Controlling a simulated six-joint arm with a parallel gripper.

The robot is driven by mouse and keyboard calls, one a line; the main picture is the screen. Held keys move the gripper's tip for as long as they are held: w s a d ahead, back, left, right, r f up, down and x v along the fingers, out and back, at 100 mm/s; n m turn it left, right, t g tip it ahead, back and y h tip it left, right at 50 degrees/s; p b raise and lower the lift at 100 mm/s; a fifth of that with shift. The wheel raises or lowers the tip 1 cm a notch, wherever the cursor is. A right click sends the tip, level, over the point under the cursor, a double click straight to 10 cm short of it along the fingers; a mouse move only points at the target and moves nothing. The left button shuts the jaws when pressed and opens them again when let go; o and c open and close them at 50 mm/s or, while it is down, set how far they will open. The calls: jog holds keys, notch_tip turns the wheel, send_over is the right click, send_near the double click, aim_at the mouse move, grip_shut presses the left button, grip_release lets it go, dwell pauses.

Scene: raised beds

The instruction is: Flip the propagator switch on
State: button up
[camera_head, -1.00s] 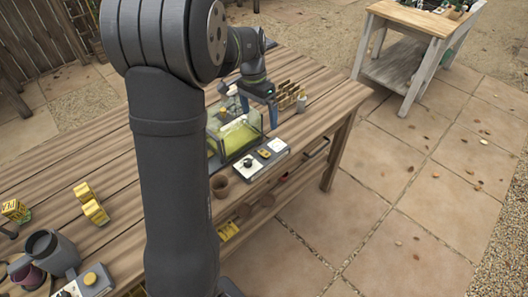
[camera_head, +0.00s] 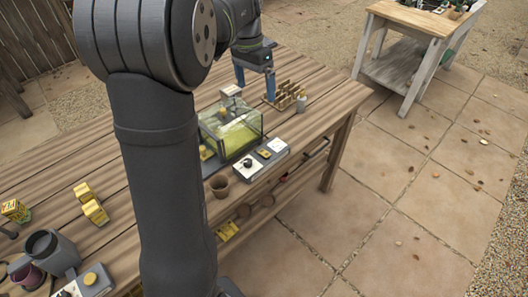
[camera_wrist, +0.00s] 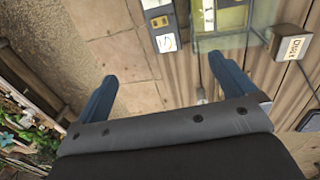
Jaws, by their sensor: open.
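The propagator (camera_head: 231,131) is a clear box with yellow-green contents on the wooden bench. A grey control panel (camera_head: 258,161) lies along its front, with a dark knob (camera_head: 247,163), a small yellow part (camera_head: 264,153) and a white square (camera_head: 277,145). Which way the switch is set is too small to tell. My gripper (camera_head: 255,83) is open and empty, raised above the bench behind and right of the panel. In the wrist view its blue fingers (camera_wrist: 161,70) are wide apart; the panel's yellow part (camera_wrist: 160,21) and white square (camera_wrist: 166,43) show beyond them, untouched.
A box with a lettered white label (camera_wrist: 290,47) stands beside the propagator. A slotted wooden rack (camera_head: 288,90) and a pale cup (camera_head: 301,103) stand right.

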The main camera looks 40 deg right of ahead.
jog(key=shift+r, duration=0.5)
